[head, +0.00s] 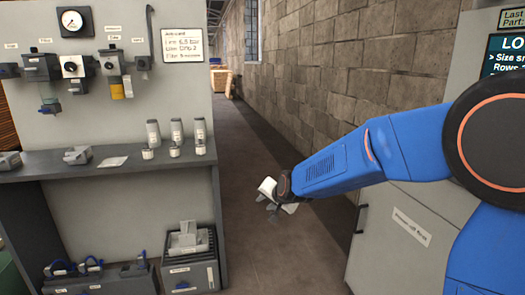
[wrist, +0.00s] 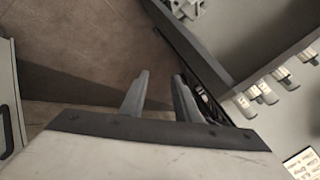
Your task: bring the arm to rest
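My gripper (head: 276,210) is at the end of my blue arm, which reaches in from the right in the head view. It hangs over the aisle floor between the grey workbench on the left and the grey cabinet on the right. In the wrist view my gripper (wrist: 157,92) shows two grey fingers standing apart, with bare floor between and beyond them. Nothing is held between them. The fingertips look clear of the bench edge.
The workbench shelf (head: 40,167) carries several small bottles and grey parts. A grey cabinet (head: 382,240) stands at right. A block wall (head: 335,75) lines the aisle. The floor (head: 255,262) is clear.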

